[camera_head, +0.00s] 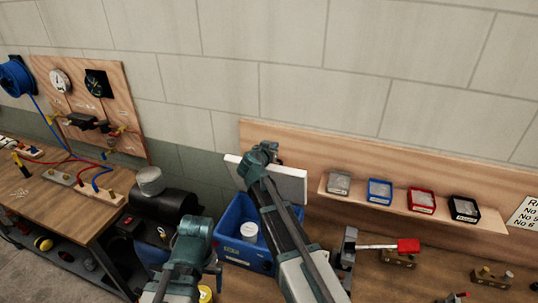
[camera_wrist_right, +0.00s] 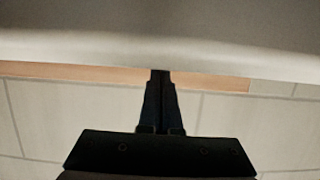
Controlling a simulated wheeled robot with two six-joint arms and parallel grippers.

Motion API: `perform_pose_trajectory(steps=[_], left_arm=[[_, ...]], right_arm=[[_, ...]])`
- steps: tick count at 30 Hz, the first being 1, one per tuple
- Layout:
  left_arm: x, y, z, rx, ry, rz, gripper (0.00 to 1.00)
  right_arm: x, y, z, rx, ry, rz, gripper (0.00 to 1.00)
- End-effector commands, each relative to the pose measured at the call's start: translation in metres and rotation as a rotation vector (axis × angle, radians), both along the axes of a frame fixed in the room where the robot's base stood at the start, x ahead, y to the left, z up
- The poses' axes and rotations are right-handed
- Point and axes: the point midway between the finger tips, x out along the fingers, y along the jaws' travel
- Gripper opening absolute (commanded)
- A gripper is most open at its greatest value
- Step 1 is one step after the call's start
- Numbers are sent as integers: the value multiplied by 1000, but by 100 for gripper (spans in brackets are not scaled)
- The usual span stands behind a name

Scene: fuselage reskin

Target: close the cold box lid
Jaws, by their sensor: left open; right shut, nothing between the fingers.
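The cold box (camera_head: 230,221) is a blue open-topped bin in the middle of the head view. Its white lid (camera_head: 288,184) stands raised at the back of the box, so the box is open. A white-topped round container is visible inside. My right gripper (camera_head: 262,153) is at the raised lid, and its arm covers part of the lid and box. In the right wrist view its fingers (camera_wrist_right: 160,82) are shut and empty, with tips at the edge of the pale lid (camera_wrist_right: 160,40); contact is unclear. My left gripper (camera_head: 212,262) is open, left of the box; its fingers are hard to make out.
A black cylindrical tank (camera_head: 165,208) stands left of the box. A wooden ledge (camera_head: 330,196) with several small bins runs along the wall at right. A red-handled clamp (camera_head: 400,246) stands on the bench right of my right arm.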

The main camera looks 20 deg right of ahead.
Motion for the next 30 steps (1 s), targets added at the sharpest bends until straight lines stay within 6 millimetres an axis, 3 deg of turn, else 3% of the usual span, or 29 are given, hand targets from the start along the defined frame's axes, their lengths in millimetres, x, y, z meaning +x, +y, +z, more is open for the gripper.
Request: perform_pose_trajectory(steps=[2,6,23,30], left_arm=[[0,0,-13,0,0,1,100],[0,0,-22,0,-1,2,100],[0,0,-28,0,-1,3,100],[0,0,-59,-1,-2,4,100]], right_arm=[[-8,5,-13,0,0,3,0],[-22,14,-22,-1,0,1,0],[-29,20,-25,-8,-10,-1,0],[-50,33,-37,-61,-85,0,0]])
